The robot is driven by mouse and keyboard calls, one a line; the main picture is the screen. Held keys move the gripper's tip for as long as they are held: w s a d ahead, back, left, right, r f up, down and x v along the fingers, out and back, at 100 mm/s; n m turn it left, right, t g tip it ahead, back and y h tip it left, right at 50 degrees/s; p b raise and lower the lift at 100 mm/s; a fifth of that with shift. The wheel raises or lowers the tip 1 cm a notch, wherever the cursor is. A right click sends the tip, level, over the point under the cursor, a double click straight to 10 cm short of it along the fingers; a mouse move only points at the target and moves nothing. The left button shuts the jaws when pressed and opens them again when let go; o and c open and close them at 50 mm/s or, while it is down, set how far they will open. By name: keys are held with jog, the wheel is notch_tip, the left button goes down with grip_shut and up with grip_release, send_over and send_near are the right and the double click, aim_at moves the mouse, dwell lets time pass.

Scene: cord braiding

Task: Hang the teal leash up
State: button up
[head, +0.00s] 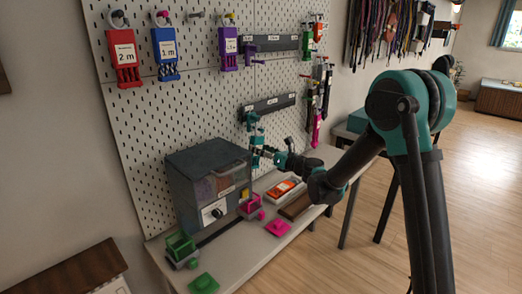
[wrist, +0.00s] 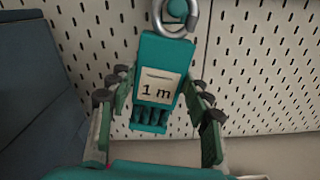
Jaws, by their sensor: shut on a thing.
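The teal leash (wrist: 155,82) is a bundled teal piece with a white "1 m" label. It hangs upright between the fingers of my gripper (wrist: 158,112) in the wrist view. A metal ring (wrist: 190,22) sits at its top, cut off by the picture edge; I cannot tell whether it is on a hook. In the head view my gripper (head: 262,155) is in front of the pegboard (head: 215,110), below the lower dark bar and right of the grey box. The leash is small and hard to separate from the teal fingers there.
A red "2 m" leash (head: 124,60), a blue "1 m" leash (head: 165,52) and a purple leash (head: 228,50) hang on the board. A bare hook (head: 196,15) shows between blue and purple. A grey box (head: 205,165) and small coloured items stand on the bench below.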

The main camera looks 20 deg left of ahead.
jog(key=shift+f, duration=0.2)
dwell(0.5)
jog(key=o, duration=1.6)
jog(key=shift+d, duration=0.15)
jog(key=shift+v, duration=2.9)
